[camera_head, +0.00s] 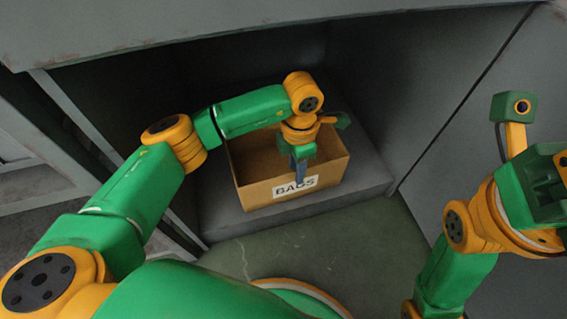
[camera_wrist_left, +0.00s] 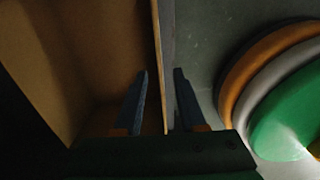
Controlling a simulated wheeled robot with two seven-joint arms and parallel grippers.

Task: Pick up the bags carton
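The bags carton (camera_head: 262,195) is an open-topped brown cardboard box with a white "BAGS" label on its front wall. It sits upright on a grey ledge (camera_head: 225,218) inside a recess. My left gripper (camera_head: 299,180) points down at the carton's front wall and covers part of the label. In the left wrist view the carton's wall (camera_wrist_left: 157,45) runs between the two dark fingers (camera_wrist_left: 161,72). The fingers are apart, one on the inner side and one on the outer side, with gaps visible. My right wrist (camera_head: 545,190) is at the right edge; its fingertips are not visible.
Grey panels enclose the recess at the back and right (camera_head: 440,90), and a worn grey edge (camera_head: 130,25) overhangs at the top. Green-grey floor (camera_head: 370,240) lies in front of the ledge. The visible carton interior looks empty, though my left arm hides part of it.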

